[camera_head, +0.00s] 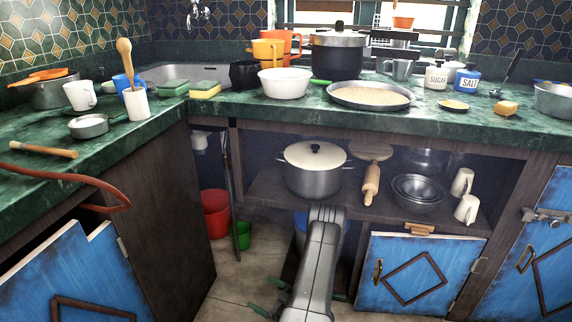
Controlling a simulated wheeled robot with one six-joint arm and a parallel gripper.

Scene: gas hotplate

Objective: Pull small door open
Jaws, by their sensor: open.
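The small door (445,252) is a weathered blue panel with a dark diamond-shaped moulding, below the open shelf at right of centre. It looks closed. Its handle (378,272) is near its left edge, and a hinge (478,265) shows at its right edge. A small wooden piece (418,229) sits at the middle of its top edge. My grey arm (322,255) rises from the bottom centre, left of the door and apart from its handle in the picture.
A larger blue door (545,225) with a metal latch (548,215) stands at right. A blue front (75,265) is at lower left. The shelf holds a pot (313,178) and bowls (405,205). A red bucket (215,212) stands left; tiled floor (235,285) shows before it.

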